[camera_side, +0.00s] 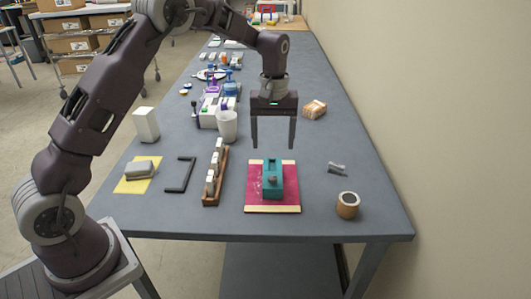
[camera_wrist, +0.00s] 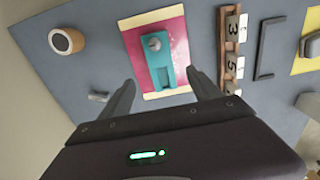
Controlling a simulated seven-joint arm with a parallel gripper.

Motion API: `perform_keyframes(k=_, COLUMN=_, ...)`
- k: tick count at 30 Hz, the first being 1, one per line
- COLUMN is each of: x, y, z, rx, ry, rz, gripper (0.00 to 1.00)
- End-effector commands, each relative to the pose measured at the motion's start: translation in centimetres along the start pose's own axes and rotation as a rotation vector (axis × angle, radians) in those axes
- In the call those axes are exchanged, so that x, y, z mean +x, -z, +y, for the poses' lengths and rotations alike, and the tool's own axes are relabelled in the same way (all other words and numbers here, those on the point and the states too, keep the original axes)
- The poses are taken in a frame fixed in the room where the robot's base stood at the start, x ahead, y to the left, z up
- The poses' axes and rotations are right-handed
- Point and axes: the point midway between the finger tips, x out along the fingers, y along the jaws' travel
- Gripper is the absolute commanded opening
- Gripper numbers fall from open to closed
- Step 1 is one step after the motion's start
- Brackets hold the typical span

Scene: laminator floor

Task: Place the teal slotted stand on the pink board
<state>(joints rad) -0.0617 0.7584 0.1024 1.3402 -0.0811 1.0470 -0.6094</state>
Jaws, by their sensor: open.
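The teal slotted stand (camera_side: 273,183) rests on the pink board (camera_side: 256,196), near its middle. A small grey roundish object (camera_side: 272,181) sits on or in the stand. In the wrist view the stand (camera_wrist: 157,62) lies lengthwise on the board (camera_wrist: 134,45), with the grey object (camera_wrist: 153,44) toward its far end. The board is deep pink with pale strips at two edges. My gripper (camera_side: 273,146) is open and empty, above and behind the stand in the side view, apart from it. In the wrist view its fingers (camera_wrist: 160,90) straddle the stand's near end.
A wooden rack with number blocks (camera_side: 213,175) stands left of the board, with a dark bracket (camera_side: 180,174) and a yellow sheet (camera_side: 131,186) beyond. A white cup (camera_side: 227,126) stands behind.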

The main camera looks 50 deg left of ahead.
Motion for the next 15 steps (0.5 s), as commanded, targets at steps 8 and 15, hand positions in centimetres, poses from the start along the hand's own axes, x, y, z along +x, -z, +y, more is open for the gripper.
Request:
perform_keyframes(k=8, x=-3.3, y=-1.3, z=-0.6, rx=0.042, ry=-0.027, rz=0.024, gripper=0.73)
perform_keyframes(k=15, x=-15.6, y=-12.2, z=-7.3, rx=0.34, ry=-0.146, rz=0.183, gripper=0.73)
